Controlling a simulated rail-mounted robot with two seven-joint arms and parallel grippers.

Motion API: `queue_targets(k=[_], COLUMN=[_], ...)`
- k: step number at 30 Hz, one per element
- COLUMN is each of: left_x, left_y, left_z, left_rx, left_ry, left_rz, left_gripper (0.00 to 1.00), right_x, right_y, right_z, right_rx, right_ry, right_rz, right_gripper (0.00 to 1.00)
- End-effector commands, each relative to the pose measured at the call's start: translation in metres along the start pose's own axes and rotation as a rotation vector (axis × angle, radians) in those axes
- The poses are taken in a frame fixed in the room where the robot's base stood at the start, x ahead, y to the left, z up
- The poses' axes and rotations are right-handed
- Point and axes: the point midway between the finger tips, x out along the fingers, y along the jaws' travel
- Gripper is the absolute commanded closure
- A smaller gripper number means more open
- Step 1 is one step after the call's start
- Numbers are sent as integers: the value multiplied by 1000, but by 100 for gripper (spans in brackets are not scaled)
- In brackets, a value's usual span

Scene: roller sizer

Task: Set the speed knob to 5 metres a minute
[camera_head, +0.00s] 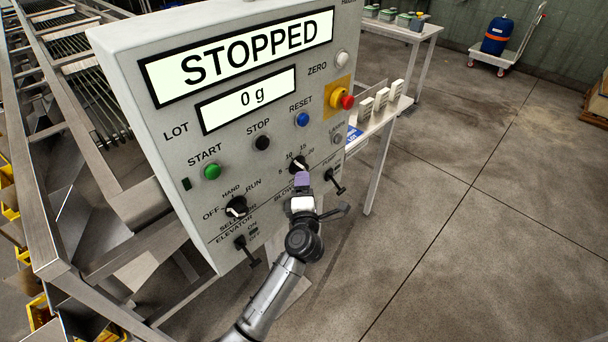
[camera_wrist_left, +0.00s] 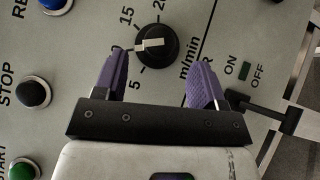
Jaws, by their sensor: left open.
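The speed knob (camera_head: 299,165) is a black dial with a white pointer on the grey control panel, marked 5, 10, 15 and 20. It also shows in the left wrist view (camera_wrist_left: 157,47), where its pointer aims left, between the 5 and 15 marks, at about the 10 position. My left gripper (camera_head: 302,180) is just in front of and below the knob. In the left wrist view its purple fingers (camera_wrist_left: 160,70) are spread, with the knob ahead between their tips. I see no contact with the knob. My right gripper is not in view.
The green start (camera_head: 212,171), black stop (camera_head: 262,142) and blue reset (camera_head: 302,119) buttons and the red emergency stop (camera_head: 347,102) are nearby. A black lever (camera_head: 335,182) sits right of the knob.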

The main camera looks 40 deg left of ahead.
Motion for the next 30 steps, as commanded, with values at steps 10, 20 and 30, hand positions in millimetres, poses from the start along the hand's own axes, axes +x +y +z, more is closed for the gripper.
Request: queue_targets(k=[10, 20, 30], left_x=[40, 46, 46], left_y=[0, 0, 0], left_z=[0, 0, 0], left_rx=[-1, 0, 0], left_ry=[-1, -1, -1], left_rz=[1, 0, 0], left_gripper=[35, 35, 55], right_x=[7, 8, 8], right_y=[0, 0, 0], right_z=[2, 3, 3], right_rx=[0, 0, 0], right_ry=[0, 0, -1], right_rz=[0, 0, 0], right_gripper=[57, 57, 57])
